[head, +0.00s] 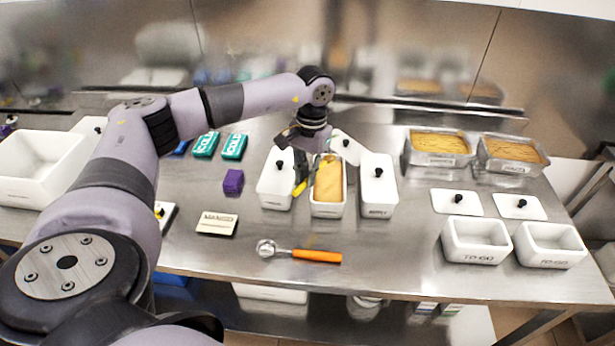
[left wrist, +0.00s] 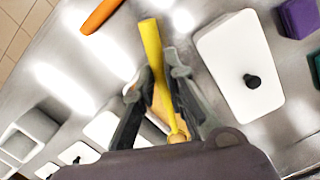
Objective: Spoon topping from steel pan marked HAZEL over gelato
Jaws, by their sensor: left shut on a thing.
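My left gripper (head: 303,168) is over the white pans in the middle of the steel table. It is shut on a yellow-handled tool (head: 300,188), whose handle also shows between the fingers in the left wrist view (left wrist: 151,45). The tool's working end is not clear. Right beside the gripper is an open white pan of orange-yellow gelato (head: 328,182). Two steel pans stand at the back right, the left one (head: 438,146) and the right one (head: 513,153), both filled with yellow-brown stuff. Their front labels are too small to read. My right gripper is not in view.
Lidded white pans stand left (head: 277,192) and right (head: 379,195) of the gelato. An orange-handled scoop (head: 316,256) lies in front. Two empty white tubs (head: 477,253) (head: 550,258) sit at the front right, loose lids (head: 457,206) behind. A purple block (head: 233,181) lies left.

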